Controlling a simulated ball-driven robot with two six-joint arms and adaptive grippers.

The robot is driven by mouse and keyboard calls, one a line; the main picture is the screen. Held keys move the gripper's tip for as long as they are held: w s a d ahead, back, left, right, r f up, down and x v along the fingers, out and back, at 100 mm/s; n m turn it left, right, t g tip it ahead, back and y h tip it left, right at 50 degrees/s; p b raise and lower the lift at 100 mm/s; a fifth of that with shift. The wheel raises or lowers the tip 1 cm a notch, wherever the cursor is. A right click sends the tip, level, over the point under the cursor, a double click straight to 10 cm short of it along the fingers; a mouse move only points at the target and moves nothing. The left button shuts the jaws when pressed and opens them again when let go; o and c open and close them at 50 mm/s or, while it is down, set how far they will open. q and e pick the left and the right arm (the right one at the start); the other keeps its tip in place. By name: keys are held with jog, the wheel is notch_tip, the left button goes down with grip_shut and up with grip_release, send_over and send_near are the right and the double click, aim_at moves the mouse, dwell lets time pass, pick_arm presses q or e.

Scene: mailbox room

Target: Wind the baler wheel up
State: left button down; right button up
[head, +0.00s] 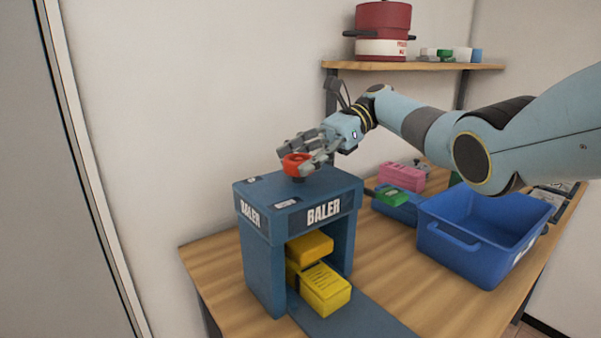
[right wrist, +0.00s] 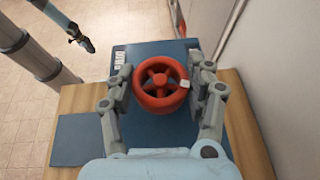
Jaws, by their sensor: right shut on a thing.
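The blue baler (head: 298,190) stands on the wooden table, with the word BALER on its front. Its red wheel (head: 296,163) sits on top, and its spokes and a small white knob on the rim show in the right wrist view (right wrist: 160,88). My right gripper (head: 300,160) is shut on the wheel from above, with its grey fingers on either side of the rim in the wrist view (right wrist: 161,86). Two yellow blocks, an upper one (head: 310,247) and a lower one (head: 325,289), are in the baler's opening.
A blue crate (head: 465,245) stands to the right of the baler, under my right arm. Behind it are a pink package (head: 400,177) and a green item (head: 392,195). A wall shelf (head: 430,66) holds a red pot (head: 383,18). A wall is close behind the baler.

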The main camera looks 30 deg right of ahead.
jog(key=shift+n+g+b, duration=0.35)
jog(key=shift+n+g, duration=0.05)
jog(key=o, duration=1.2)
